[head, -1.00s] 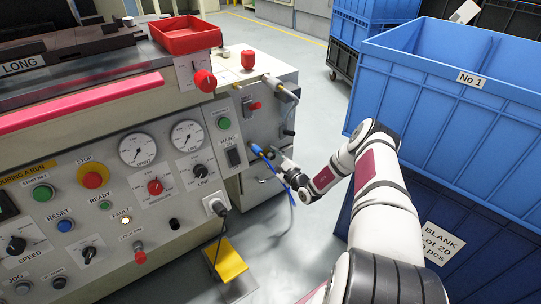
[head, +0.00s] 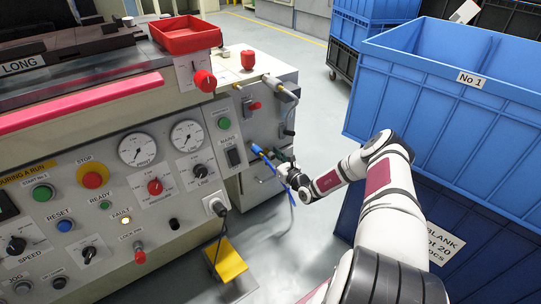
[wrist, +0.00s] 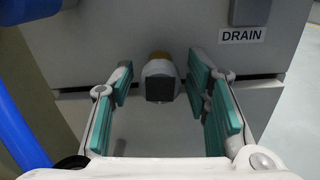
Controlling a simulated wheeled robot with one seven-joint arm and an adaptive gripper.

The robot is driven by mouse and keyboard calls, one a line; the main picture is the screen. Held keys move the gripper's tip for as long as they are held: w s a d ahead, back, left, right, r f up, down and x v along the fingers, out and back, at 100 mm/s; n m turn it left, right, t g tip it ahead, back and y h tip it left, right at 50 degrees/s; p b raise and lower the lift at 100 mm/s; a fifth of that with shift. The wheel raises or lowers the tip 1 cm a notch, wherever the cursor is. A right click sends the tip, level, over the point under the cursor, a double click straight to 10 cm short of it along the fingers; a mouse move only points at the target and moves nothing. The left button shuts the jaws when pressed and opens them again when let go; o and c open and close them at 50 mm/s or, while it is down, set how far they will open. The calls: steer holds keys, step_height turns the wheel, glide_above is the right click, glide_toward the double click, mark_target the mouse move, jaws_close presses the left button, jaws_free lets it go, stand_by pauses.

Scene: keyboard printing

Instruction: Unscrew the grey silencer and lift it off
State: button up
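The silencer (wrist: 160,88) shows in the wrist view as a pale grey, rounded body with a dark square end facing me. A brass-coloured fitting (wrist: 160,55) shows behind it against the grey cabinet. My gripper (wrist: 160,73) is open, with its teal-padded fingers to the left and right of the silencer. Clear gaps show on both sides, so neither finger appears to touch it. In the head view my gripper (head: 281,170) is at the machine's right end, beside the blue hose fitting. The silencer cannot be made out there.
A blue hose (wrist: 20,125) runs down close on the left in the wrist view. A DRAIN label (wrist: 241,36) is at the upper right on the cabinet. Blue crates (head: 455,100) stand to the right of my arm. A yellow pedal (head: 231,262) is on the floor.

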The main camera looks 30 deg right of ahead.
jaws_close()
steer(key=shift+n, duration=0.7)
steer(key=shift+s, duration=0.15)
steer(key=shift+s+p, duration=0.65)
steer(key=shift+s, duration=0.3)
steer(key=shift+s+d+r+p, duration=0.1)
steer(key=shift+s+r+p, duration=0.65)
steer(key=shift+s+p, duration=0.35)
steer(key=shift+s+r+p, duration=0.75)
steer(key=shift+s+p, duration=0.15)
steer(key=shift+p, duration=0.3)
